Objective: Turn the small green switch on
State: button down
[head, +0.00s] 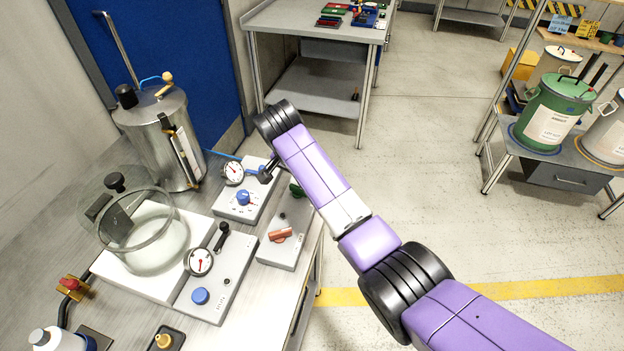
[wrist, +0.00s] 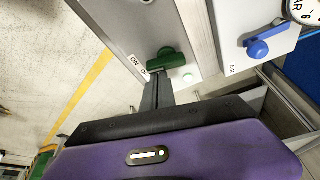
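The small green switch (wrist: 166,60) sits on a light grey box (wrist: 206,50) in the wrist view. Its bar handle lies roughly across the picture, beside a printed "ON" label. In the head view the green switch (head: 296,189) shows at the box's far end, partly covered by my arm. My gripper (wrist: 158,80) shows two dark fingers close together, seemingly shut, with the tips right by the near edge of the switch. Whether they touch it I cannot tell. In the head view I cannot make out the fingers.
A red switch (head: 280,235) is on the same box. A panel with a gauge and blue knob (head: 243,197) stands beside it, and another gauge panel (head: 215,278) lies nearer. A glass vessel (head: 150,235) and a steel drum (head: 160,135) stand at left. Open floor lies right.

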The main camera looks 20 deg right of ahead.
jog(key=shift+s+a+m+g, duration=0.2)
jog(key=shift+m+g, duration=0.1)
jog(key=shift+m, duration=0.5)
jog(key=shift+d, duration=0.15)
jog(key=shift+w+f, duration=0.1)
jog(key=shift+w, duration=0.05)
jog(key=shift+w+a+b, duration=0.5)
jog(key=shift+a+b, duration=0.05)
jog(key=shift+b, duration=0.15)
